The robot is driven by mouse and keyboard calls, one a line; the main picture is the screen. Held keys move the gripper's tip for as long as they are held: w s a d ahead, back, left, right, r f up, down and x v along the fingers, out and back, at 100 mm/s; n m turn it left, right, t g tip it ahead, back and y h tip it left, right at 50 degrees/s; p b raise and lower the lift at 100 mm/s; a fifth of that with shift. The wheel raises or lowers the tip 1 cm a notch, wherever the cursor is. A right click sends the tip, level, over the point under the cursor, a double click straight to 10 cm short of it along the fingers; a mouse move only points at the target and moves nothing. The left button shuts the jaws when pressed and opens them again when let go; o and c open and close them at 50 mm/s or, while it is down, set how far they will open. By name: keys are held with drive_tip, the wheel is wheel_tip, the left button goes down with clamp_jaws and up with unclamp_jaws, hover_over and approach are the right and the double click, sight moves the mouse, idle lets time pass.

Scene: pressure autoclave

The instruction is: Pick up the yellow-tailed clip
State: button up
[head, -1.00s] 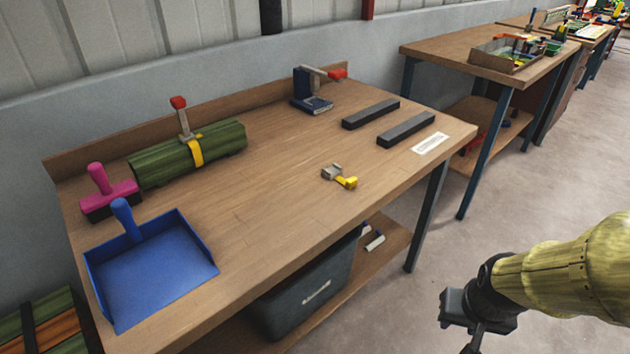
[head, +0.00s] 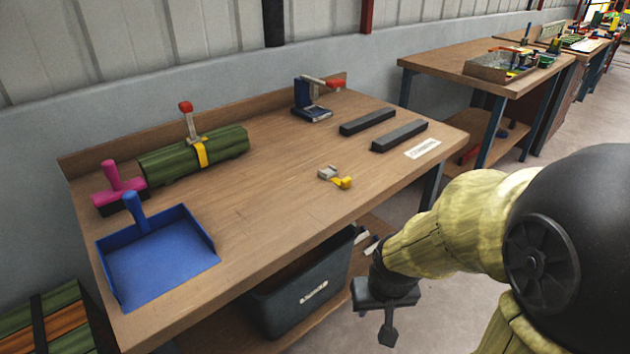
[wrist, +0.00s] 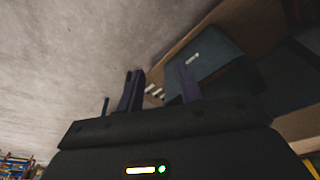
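The yellow-tailed clip (head: 341,183) lies on the workbench top near its front edge, right of the middle. It has a small grey body and a yellow tail pointing to the front right. My gripper (head: 388,338) hangs in front of the bench, lower than the top, to the right of and below the clip in the head view. In the wrist view my gripper's (wrist: 160,82) two fingers stand apart with nothing between them. The clip does not show in the wrist view.
The workbench (head: 270,215) also carries a blue dustpan (head: 155,262), a pink-handled brush (head: 120,188), a strapped green roll (head: 175,160), a blue clamp stand (head: 312,113) and two dark bars (head: 400,135). A dark bin (head: 300,300) is on the lower shelf. Bench surface around the clip is clear.

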drive_tip(key=shift+a, duration=0.15)
drive_tip(key=o, duration=0.3)
drive_tip(key=shift+o, duration=0.3)
drive_tip(key=w+d+r+n+t+p, duration=0.1)
drive_tip(key=w+d+r+t+p, duration=0.1)
drive_tip(key=w+d+r+p, duration=0.2)
drive_tip(key=w+d+r+n+t+p, duration=0.1)
drive_tip(key=w+d+r+t+p, duration=0.2)
drive_tip(key=w, duration=0.6)
drive_tip(key=shift+w+d+r+n+p, duration=0.3)
drive_tip(key=shift+d+r+p, duration=0.3)
drive_tip(key=shift+d+p, duration=0.15)
wheel_tip(320, 180, up, 8)
drive_tip(key=w+n+t+y+p, duration=0.2)
drive_tip(key=n+t+y+p, duration=0.1)
drive_tip(key=y+p, duration=0.4)
drive_tip(key=shift+w+d+n+y, duration=0.3)
drive_tip(key=shift+d+n+y, duration=0.2)
drive_tip(key=shift+n, duration=0.3)
drive_tip(key=shift+w+a, duration=0.1)
drive_tip(key=b+x, duration=0.1)
drive_tip(key=x, duration=1.1)
